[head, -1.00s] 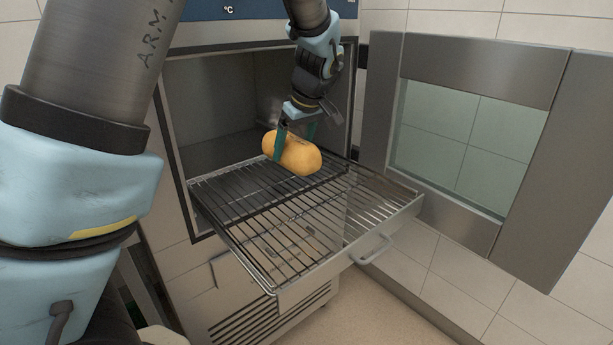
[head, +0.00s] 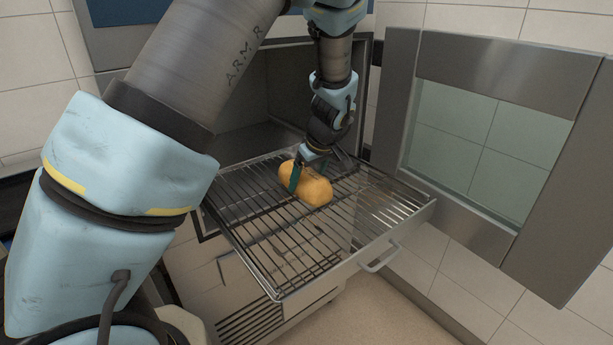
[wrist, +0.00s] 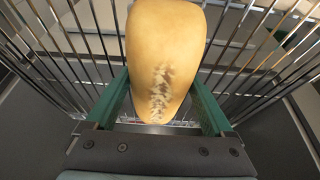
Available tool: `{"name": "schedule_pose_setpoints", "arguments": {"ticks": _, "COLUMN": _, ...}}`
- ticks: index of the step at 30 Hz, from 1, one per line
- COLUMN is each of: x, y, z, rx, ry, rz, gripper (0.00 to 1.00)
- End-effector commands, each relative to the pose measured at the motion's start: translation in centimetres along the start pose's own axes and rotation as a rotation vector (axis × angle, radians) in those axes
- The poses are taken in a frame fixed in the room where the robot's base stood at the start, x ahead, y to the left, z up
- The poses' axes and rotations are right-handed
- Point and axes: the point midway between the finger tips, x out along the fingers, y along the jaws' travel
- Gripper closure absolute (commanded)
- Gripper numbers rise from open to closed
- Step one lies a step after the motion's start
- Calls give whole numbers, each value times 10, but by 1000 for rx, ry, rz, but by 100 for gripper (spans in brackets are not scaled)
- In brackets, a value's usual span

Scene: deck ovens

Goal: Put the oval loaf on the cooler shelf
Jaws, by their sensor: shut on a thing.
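The oval loaf (head: 312,188) is golden and smooth, and sits at the wire cooler shelf (head: 262,245), which is pulled out of the cabinet.
The cabinet door (head: 490,130) with its glass pane stands open on the right. A handle (head: 380,256) is on the shelf's front edge. The cabinet's dark interior (head: 262,135) is behind the shelf. The shelf's front and left wires are bare.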

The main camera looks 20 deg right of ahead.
Motion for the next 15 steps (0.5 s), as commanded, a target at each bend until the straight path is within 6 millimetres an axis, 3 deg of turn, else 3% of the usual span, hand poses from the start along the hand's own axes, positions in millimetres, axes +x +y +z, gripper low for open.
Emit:
{"name": "schedule_pose_setpoints", "arguments": {"ticks": 8, "x": 2, "y": 0, "z": 1, "rx": -1, "ry": 0, "rz": 1, "gripper": 83}}
{"name": "schedule_pose_setpoints", "arguments": {"ticks": 9, "x": 3, "y": 0, "z": 1, "rx": -1, "ry": 0, "rz": 1, "gripper": 12}}
{"name": "schedule_pose_setpoints", "arguments": {"ticks": 12, "x": 2, "y": 0, "z": 1, "rx": -1, "ry": 0, "rz": 1, "gripper": 1}}
{"name": "schedule_pose_setpoints", "arguments": {"ticks": 15, "x": 2, "y": 0, "z": 1, "rx": -1, "ry": 0, "rz": 1, "gripper": 0}}
